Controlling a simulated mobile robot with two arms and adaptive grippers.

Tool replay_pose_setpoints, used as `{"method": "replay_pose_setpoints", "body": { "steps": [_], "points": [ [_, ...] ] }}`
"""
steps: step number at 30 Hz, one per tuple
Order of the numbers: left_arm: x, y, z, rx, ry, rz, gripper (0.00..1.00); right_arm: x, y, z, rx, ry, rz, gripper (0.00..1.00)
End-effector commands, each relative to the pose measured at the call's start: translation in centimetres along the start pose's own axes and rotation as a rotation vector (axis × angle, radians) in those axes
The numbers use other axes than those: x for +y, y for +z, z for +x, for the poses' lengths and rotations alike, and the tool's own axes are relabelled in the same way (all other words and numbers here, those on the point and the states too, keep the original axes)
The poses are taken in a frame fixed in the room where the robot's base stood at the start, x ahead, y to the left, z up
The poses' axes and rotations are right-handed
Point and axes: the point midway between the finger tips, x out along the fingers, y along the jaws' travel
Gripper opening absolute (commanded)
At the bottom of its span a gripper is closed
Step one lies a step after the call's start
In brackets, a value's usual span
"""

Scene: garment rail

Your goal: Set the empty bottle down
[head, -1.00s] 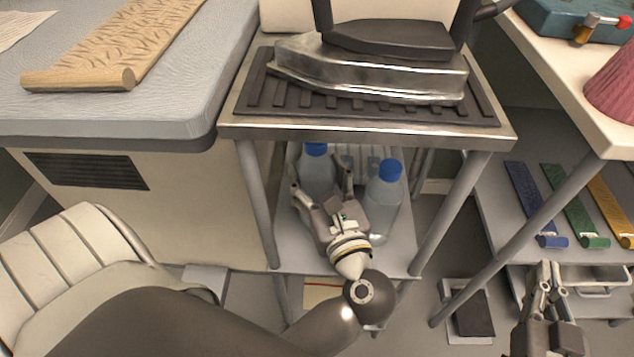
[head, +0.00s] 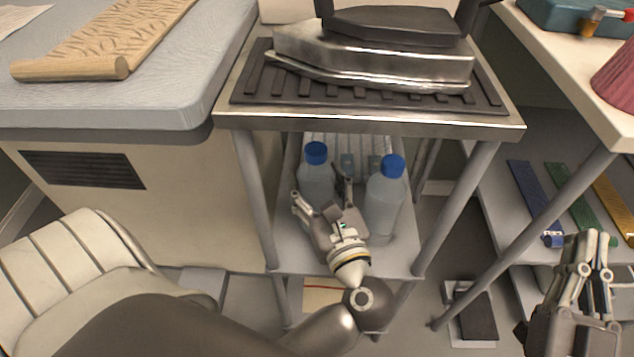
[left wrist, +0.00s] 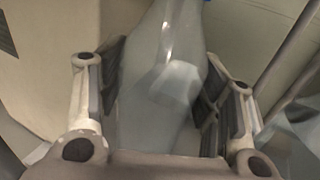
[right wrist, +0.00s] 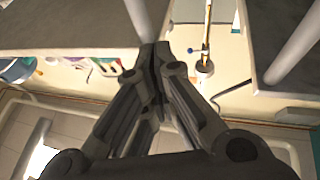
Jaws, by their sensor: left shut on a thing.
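A translucent bottle with a blue cap (head: 316,153) is at the left of the lower shelf (head: 290,255) of the metal stand. My left gripper (head: 319,190) is shut around its body. In the left wrist view the pale bottle (left wrist: 165,75) fills the space between the fingers. Its base is hidden, so I cannot tell if it touches the shelf. A second blue-capped bottle (head: 384,202) stands upright to the right, close beside my gripper. I cannot make out the liquid level in either. My right gripper (head: 596,240) is shut and empty, away to the right.
A steam iron (head: 375,62) sits on a ribbed mat on the stand's top, above the bottles. Stand legs (head: 457,207) flank the shelf. A pale ribbed item (head: 345,146) lies behind the bottles. Coloured strips (head: 570,195) lie on the right-hand shelf.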

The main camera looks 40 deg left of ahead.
Motion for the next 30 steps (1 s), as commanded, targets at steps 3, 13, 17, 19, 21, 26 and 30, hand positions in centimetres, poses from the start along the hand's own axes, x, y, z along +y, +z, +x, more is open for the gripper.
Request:
{"method": "replay_pose_setpoints", "body": {
  "steps": [3, 13, 17, 19, 21, 26, 30],
  "points": [
    [0.0, -0.1, 0.0, 0.000, 0.000, 0.000, 0.36, -0.1, -0.3, 0.0, 0.019, -0.001, 0.001, 0.00],
    [0.0, -0.2, 0.0, 0.000, 0.000, 0.000, 0.75, -0.2, -1.0, 0.0, 0.056, -0.003, 0.004, 0.00],
    [0.0, -0.2, 0.0, 0.000, 0.000, 0.000, 0.81, -0.2, -1.0, 0.0, 0.055, -0.003, 0.004, 0.00],
    [0.0, -0.2, 0.0, 0.000, 0.000, 0.000, 0.81, -0.2, -0.9, 0.0, 0.054, -0.003, 0.004, 0.00],
    [0.0, -0.2, 0.0, 0.000, 0.000, 0.000, 0.81, -0.2, -0.9, 0.0, 0.053, -0.003, 0.004, 0.00],
    [0.0, -0.1, 0.0, 0.000, 0.000, 0.000, 0.81, -0.2, -0.9, 0.0, 0.049, -0.003, 0.004, 0.00],
    [0.0, 0.2, 0.0, 0.000, 0.000, 0.000, 0.81, 0.1, 0.2, 0.1, -0.022, 0.002, -0.002, 0.00]
  ]
}}
